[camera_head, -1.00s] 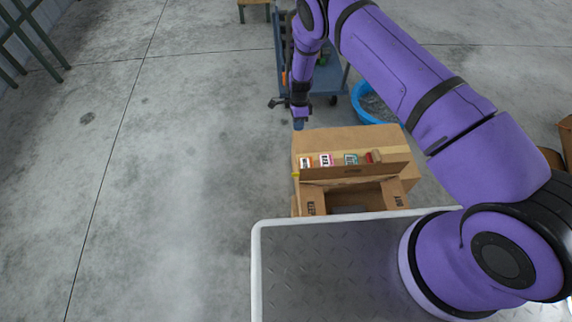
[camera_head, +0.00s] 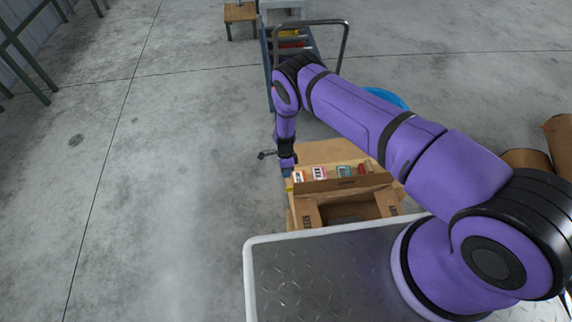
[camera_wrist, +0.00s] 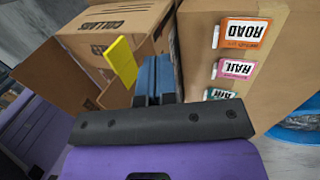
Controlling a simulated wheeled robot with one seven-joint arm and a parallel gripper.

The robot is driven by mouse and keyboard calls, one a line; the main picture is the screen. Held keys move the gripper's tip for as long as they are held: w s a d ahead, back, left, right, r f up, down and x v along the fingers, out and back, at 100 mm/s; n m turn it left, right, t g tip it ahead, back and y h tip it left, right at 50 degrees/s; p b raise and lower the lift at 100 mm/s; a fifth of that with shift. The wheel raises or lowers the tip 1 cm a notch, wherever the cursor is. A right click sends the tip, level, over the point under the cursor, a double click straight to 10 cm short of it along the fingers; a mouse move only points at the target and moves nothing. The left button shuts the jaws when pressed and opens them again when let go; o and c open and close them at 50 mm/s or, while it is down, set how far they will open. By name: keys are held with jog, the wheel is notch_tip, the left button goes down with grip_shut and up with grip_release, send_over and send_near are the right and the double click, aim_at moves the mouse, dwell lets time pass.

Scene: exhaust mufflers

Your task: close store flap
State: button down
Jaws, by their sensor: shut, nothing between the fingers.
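A cardboard box (camera_head: 325,153) stands on the floor beyond my deck, its open side toward me. Brown flaps stand out around the dark opening, including a lower left flap (camera_head: 305,215) and a right flap (camera_head: 388,203). A wide flap (camera_head: 335,186) lies along the upper edge of the opening. My gripper (camera_head: 287,172) is low at the box's upper left corner. In the wrist view my gripper's blue fingers (camera_wrist: 154,76) are together and empty, between a cardboard part marked COLLARS (camera_wrist: 115,30) and the labelled face. Contact cannot be told.
A blue basin (camera_head: 386,97) and a cart (camera_head: 290,45) stand beyond. The floor to the left is clear.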

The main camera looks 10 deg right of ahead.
jog(key=shift+s+f, duration=0.25)
jog(key=shift+s, duration=0.8)
jog(key=shift+s+f, duration=0.2)
jog(key=shift+s, duration=0.8)
